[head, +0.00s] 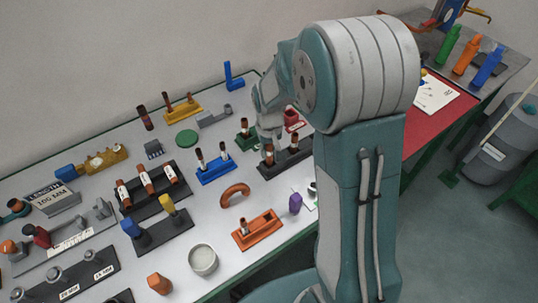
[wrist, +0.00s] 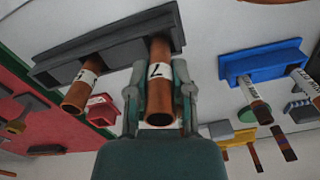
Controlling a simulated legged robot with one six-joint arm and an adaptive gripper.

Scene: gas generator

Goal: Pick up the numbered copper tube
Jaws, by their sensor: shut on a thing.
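A copper tube with a white label (wrist: 158,70), whose mark looks like a 2, stands in a dark grey holder (wrist: 115,52) in the wrist view. My gripper (wrist: 160,85) is shut on this tube, one finger on each side. A second labelled copper tube (wrist: 82,84) stands in the same holder, to the left and apart from the fingers. In the head view my gripper (head: 270,128) reaches down over the dark grey holder (head: 285,163), partly hiding the held tube. The tube's inserted end is hidden in the holder.
A blue holder (head: 216,172) with two labelled tubes stands left of the dark holder. A green holder (head: 247,140) and a red block (head: 292,121) are close to my gripper. An orange handle (head: 235,191) and orange tray (head: 258,234) lie nearer the front edge.

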